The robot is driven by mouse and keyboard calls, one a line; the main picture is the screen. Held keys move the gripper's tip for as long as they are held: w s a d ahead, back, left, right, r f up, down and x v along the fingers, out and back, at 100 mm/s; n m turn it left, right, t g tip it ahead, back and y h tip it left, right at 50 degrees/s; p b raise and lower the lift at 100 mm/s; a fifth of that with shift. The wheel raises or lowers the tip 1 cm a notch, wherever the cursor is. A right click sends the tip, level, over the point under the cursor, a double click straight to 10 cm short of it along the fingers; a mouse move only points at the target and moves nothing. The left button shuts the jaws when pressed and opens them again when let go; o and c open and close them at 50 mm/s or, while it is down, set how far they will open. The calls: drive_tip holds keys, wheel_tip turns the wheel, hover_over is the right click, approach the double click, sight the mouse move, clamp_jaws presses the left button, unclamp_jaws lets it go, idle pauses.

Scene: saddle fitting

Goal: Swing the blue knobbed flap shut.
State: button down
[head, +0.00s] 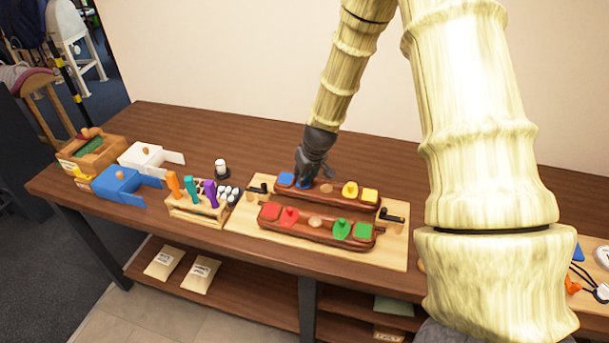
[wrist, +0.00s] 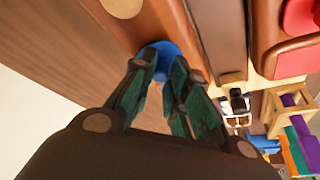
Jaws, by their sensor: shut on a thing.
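The blue knobbed flap (wrist: 158,52) is on the back brown bar (head: 325,194), between a blue square pad (head: 286,179) and a tan disc (head: 326,188). My gripper (head: 304,178) reaches down on it from above and hides most of it in the head view. In the wrist view my gripper (wrist: 163,78) has its dark green-padded fingers shut on the blue piece. The fingers cover its lower part, so I cannot tell how far the flap is turned.
The same bar carries a yellow knobbed flap (head: 350,190) and yellow pad (head: 369,195). The front bar carries a red flap (head: 289,216) and green flap (head: 341,229). A tool rack (head: 197,205) and blue box (head: 115,182) stand left. The table behind is clear.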

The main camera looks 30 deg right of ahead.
drive_tip(key=c, duration=1.4)
unclamp_jaws()
drive_tip(key=shift+v, duration=6)
